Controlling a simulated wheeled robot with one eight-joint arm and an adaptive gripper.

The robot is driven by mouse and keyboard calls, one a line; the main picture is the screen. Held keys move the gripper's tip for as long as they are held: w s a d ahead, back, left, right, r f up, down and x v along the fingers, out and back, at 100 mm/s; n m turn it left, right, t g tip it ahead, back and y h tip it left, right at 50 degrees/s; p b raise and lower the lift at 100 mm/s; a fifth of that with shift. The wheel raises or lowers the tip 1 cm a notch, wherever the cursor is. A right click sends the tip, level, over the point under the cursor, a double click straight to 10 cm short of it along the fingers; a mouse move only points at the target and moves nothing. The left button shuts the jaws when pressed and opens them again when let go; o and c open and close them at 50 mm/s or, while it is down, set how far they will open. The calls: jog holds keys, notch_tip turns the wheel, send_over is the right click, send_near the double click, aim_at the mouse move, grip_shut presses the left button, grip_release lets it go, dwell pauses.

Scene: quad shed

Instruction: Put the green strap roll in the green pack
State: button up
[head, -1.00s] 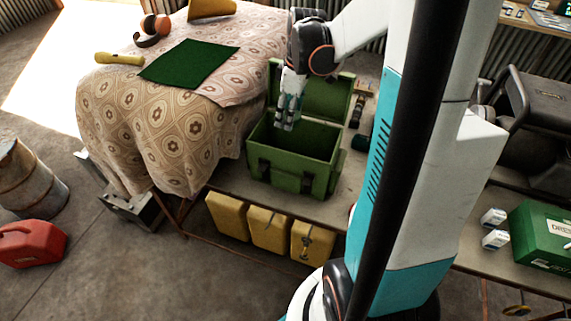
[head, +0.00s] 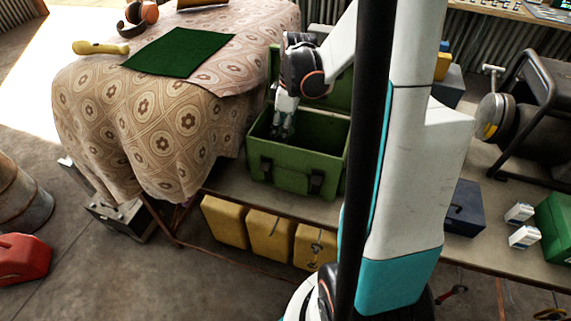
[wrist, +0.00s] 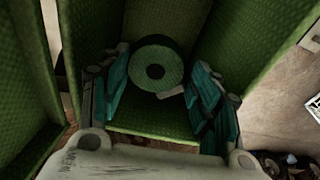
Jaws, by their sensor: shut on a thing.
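The green pack (head: 290,178) is an open green box with its lid raised at the back, on the low bench. My gripper (head: 282,128) points down into its mouth, toward the left side. In the wrist view, the green strap roll (wrist: 137,68), a disc with a dark central hole, sits between the fingers of my gripper (wrist: 160,72), which is shut on it. The pack's green walls (wrist: 240,35) surround it in that view, and the floor of the pack shows below the roll. The roll is hidden in the head view.
A cloth-covered table (head: 150,125) with a dark green mat (head: 180,50) and a yellow-handled tool (head: 100,48) stands left of the pack. Yellow containers (head: 268,237) sit under the bench. A dark blue box (head: 464,208) and small white boxes (head: 524,237) are at right.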

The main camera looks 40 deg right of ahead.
notch_tip(320, 180, down, 14)
jog(key=b, duration=0.4)
jog(key=shift+r, duration=0.2)
jog(key=shift+f, duration=0.15)
jog(key=o, duration=1.1)
jog(key=r+p, duration=0.1)
jog(key=r, duration=0.3)
jog(key=s+r+p, duration=0.1)
jog(key=r, duration=0.3)
jog(key=d+r+p, duration=0.1)
jog(key=r+p, duration=0.1)
jog(key=r, duration=0.2)
jog(key=shift+s+r, duration=0.15)
jog(key=shift+s, duration=0.1)
